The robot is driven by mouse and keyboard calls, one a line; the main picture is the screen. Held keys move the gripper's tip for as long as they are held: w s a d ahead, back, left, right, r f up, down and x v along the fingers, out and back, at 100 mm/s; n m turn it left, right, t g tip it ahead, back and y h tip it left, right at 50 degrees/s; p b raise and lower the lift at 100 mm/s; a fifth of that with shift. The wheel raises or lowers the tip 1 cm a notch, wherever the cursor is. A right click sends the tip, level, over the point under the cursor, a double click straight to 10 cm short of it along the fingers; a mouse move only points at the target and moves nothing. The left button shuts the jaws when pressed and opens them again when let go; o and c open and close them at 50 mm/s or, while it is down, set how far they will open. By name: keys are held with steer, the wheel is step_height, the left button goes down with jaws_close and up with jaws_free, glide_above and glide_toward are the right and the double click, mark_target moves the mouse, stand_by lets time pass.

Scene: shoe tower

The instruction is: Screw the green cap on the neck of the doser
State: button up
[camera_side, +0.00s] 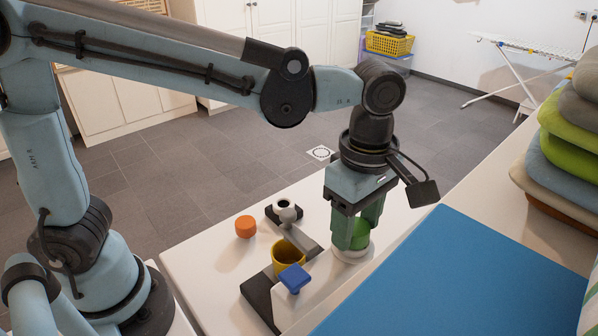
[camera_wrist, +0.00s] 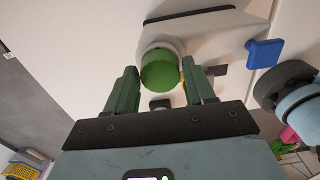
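The green cap (camera_side: 360,234) is upright on or just above a round white part (camera_side: 351,254) on the white worktop. In the wrist view the green cap (camera_wrist: 160,72) covers most of that white part (camera_wrist: 172,45). I cannot tell whether the white part is the doser's neck, or whether the cap is seated on it. My gripper (camera_side: 358,240) points down with one finger on each side of the cap. In the wrist view my gripper (camera_wrist: 161,72) shows narrow gaps between the cap and the fingers, so it looks open around it.
A yellow cup (camera_side: 288,257), a blue T-shaped piece (camera_side: 294,278) on a white block and a white round fitting with a dark opening (camera_side: 285,211) stand left of my gripper. An orange cap (camera_side: 245,226) lies farther left. A blue mat (camera_side: 450,280) covers the right front.

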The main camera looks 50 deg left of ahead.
mark_target(356, 226)
steer(key=o, duration=0.3)
step_height(356, 226, up, 12)
stand_by(0.8)
stand_by(0.5)
steer(key=s+a+f+m+t, duration=0.1)
steer(key=a+f+m+t, duration=0.2)
steer(key=a+f+m, duration=0.3)
steer(key=s+a+f+m+t, duration=0.1)
steer(key=a+f+m+t, duration=0.3)
steer(key=a+m, duration=0.8)
step_height(356, 226, down, 3)
steer(key=shift+s+a+r, duration=0.15)
steer(key=shift+s+a, duration=0.25)
steer(key=shift+a, duration=0.35)
